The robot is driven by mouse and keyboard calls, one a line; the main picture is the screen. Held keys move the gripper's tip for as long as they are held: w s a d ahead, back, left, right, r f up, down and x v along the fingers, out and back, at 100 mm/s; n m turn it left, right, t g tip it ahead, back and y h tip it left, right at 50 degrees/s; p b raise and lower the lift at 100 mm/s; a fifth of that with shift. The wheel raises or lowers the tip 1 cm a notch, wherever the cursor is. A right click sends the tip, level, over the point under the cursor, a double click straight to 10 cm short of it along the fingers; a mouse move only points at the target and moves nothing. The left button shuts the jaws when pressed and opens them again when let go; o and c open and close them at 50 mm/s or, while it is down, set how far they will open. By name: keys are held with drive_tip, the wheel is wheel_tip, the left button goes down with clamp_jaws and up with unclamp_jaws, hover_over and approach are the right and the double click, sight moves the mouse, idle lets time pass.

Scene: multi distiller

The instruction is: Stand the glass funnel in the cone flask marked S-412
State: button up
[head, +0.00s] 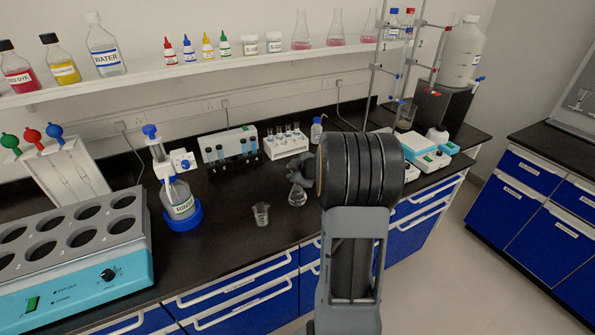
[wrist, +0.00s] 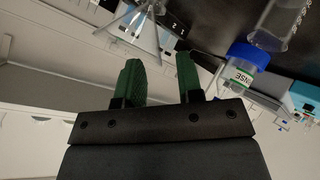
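My gripper (head: 294,178) is low over the middle of the black bench, beside a small clear conical glass vessel (head: 297,197). In the wrist view, my two green fingers (wrist: 160,62) stand apart with a visible gap. Clear cone-shaped glass (wrist: 143,27) shows just beyond and between the fingertips, cut off by the top edge. I cannot tell whether it is the funnel or a flask, nor whether the fingers touch it. Cone flasks (head: 302,32) stand on the wall shelf, with others to their right. No S-412 mark is legible.
A block with round wells (head: 60,245) fills the front left. A balance-like device (head: 425,150) is at the right.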

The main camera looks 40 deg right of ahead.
drive_tip(key=p+v, duration=0.2)
drive_tip(key=v, duration=1.1)
drive_tip(key=shift+s+r, duration=0.25)
drive_tip(key=shift+s, duration=0.1)
drive_tip(key=shift+d, duration=0.1)
